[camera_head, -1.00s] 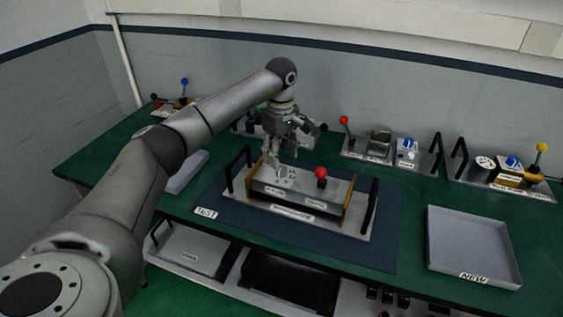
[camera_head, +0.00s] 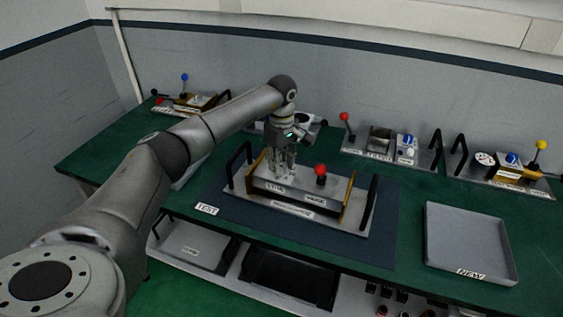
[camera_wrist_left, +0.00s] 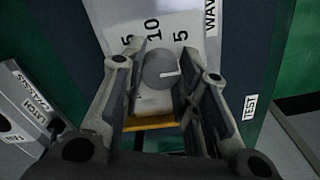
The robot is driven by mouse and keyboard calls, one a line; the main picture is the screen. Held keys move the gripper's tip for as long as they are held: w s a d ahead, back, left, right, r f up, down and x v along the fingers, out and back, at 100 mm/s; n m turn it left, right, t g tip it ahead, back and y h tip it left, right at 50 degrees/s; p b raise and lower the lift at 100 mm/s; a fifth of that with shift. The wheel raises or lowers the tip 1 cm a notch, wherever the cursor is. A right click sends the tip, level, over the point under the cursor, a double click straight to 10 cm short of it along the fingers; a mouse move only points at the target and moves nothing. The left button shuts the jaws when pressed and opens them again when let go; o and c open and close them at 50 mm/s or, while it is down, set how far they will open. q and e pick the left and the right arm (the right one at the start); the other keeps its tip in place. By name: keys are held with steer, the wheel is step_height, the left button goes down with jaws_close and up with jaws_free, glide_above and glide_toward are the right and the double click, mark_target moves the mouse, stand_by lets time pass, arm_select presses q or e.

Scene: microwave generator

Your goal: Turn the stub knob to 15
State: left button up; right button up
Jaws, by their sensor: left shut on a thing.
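The stub knob (camera_wrist_left: 160,70) is a grey round knob with a white pointer line, seen in the left wrist view. Its line points to the right in that view. The scale plate (camera_wrist_left: 120,15) beyond it shows "10", a "5" to the right, and a partly hidden mark ending in 5 to the left. My left gripper (camera_head: 281,173) points down over the left part of the panel device (camera_head: 300,198), its fingers closed on both sides of the knob. In the head view the knob is hidden by the fingers. My right gripper is not in view.
A red-ball lever (camera_head: 320,170) stands right of the gripper on the same device. Black handles (camera_head: 370,203) rise at its ends. Other modules (camera_head: 380,148) line the back of the bench. An empty grey tray (camera_head: 470,240) labelled NEW is at the right.

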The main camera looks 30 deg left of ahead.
arm_select(q)
steer(key=shift+n, duration=0.4)
steer(key=n+b, duration=0.1)
steer(key=n, duration=0.4)
steer(key=shift+n, duration=0.4)
steer(key=n, duration=1.3)
steer(key=shift+n, duration=0.3)
steer(key=n, duration=0.6)
steer(key=shift+n+p, duration=0.3)
steer(key=shift+p, duration=0.1)
steer(key=shift+c, duration=0.3)
steer(key=o, duration=1.1)
steer(key=shift+c, duration=0.2)
